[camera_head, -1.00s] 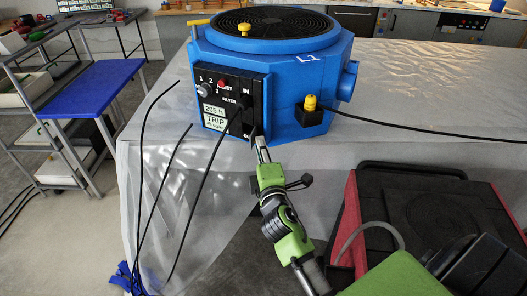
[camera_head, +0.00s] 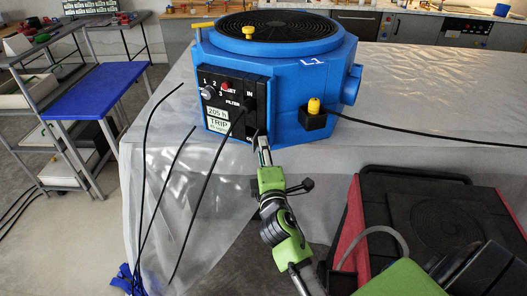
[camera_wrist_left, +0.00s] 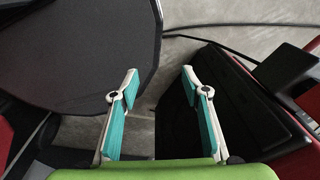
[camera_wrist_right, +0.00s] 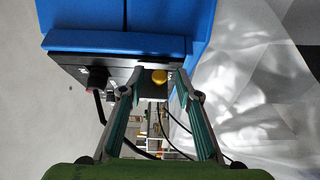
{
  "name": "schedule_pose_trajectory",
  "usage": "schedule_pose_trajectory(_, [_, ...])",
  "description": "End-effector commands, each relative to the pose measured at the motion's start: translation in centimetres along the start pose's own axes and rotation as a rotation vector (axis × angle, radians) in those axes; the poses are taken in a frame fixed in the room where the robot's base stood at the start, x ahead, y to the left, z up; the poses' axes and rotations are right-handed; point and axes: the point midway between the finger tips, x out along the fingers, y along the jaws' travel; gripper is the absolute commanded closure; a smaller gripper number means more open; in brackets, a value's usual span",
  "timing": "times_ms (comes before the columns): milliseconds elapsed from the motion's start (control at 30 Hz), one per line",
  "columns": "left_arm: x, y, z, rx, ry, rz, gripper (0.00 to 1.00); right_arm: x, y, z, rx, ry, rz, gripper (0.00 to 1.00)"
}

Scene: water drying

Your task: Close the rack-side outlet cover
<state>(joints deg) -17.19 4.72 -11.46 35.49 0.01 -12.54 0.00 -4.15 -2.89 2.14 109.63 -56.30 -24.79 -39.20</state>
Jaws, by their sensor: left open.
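The blue machine (camera_head: 315,85) stands on the plastic-covered table. Its black front panel (camera_head: 233,98) carries knobs, a red button, labels and an "IN" mark. My right gripper (camera_head: 262,139) is at the panel's lower right corner. My left gripper (camera_wrist_left: 159,72) is open and empty, away from the machine.
Black cables (camera_head: 205,195) hang in front of the panel and table. A black cable (camera_head: 430,134) runs right from a yellow-capped plug (camera_head: 314,106). A red and black case (camera_head: 425,205) is at the right. A rack with a blue shelf (camera_head: 92,88) stands left.

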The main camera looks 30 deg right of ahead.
Motion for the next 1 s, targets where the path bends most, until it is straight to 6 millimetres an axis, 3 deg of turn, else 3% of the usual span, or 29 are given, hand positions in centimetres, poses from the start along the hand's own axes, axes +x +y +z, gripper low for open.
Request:
schedule_pose_trajectory(500, [0.0,0.2,0.0,-0.001,0.0,0.002,0.58,-6.7,-0.2,-0.1,0.002,0.0,-0.004,0.69])
schedule_pose_trajectory(867, [0.0,0.2,-0.1,-0.001,0.0,0.002,0.58,-7.5,-0.1,-0.1,0.001,0.0,-0.001,0.69])
schedule_pose_trajectory(933, [0.0,0.2,-0.1,-0.001,0.0,0.002,0.58,-7.5,0.0,-0.1,0.0,0.001,0.0,0.79])
schedule_pose_trajectory(1000, [0.0,0.2,-0.1,-0.001,0.0,0.002,0.58,-7.3,0.3,-0.5,-0.009,0.017,0.011,0.79])
